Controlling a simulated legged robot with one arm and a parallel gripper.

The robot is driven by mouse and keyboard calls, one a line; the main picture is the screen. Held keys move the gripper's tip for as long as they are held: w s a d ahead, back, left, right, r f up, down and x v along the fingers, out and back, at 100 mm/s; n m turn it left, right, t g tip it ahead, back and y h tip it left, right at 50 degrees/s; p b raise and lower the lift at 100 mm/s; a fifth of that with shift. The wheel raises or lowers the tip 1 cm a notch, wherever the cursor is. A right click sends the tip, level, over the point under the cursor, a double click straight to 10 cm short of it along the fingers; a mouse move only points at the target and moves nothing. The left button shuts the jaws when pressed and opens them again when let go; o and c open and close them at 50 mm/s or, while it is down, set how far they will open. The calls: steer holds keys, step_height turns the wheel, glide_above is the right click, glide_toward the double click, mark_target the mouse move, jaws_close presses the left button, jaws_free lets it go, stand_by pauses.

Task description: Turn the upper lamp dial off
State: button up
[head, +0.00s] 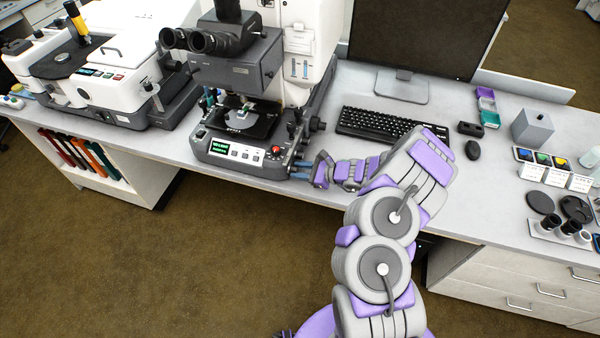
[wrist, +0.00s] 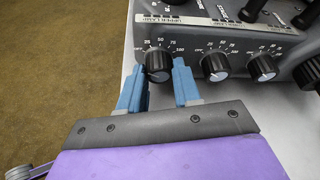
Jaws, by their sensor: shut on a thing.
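The upper lamp dial (wrist: 158,65) is a black ribbed knob at the left end of a row of dials on the microscope's side panel. Its printed scale shows 25, 50, 75 and 100 above it, with an UPPER LAMP label higher up. My gripper (wrist: 160,72) has its two blue fingers on either side of the knob, shut on it. Which mark the knob points to is not clear. In the head view, my gripper (head: 300,170) reaches the right side of the microscope base (head: 238,152), and the dial itself cannot be made out.
Two more scaled dials, a middle one (wrist: 215,66) and a right one (wrist: 262,68), sit close to the right finger. A keyboard (head: 378,124) lies right of the microscope. The bench front edge runs below my arm; the floor (head: 200,270) is clear.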

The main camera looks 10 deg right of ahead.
steer(key=shift+f, duration=0.15)
steer(key=o, duration=1.1)
steer(key=shift+d, duration=0.15)
steer(key=shift+c, duration=0.2)
steer(key=shift+r, duration=0.2)
steer(key=p+v, duration=0.5)
steer(key=v, duration=1.2)
steer(key=shift+s+d, duration=0.15)
steer(key=shift+d, duration=0.05)
steer(key=shift+f, duration=0.15)
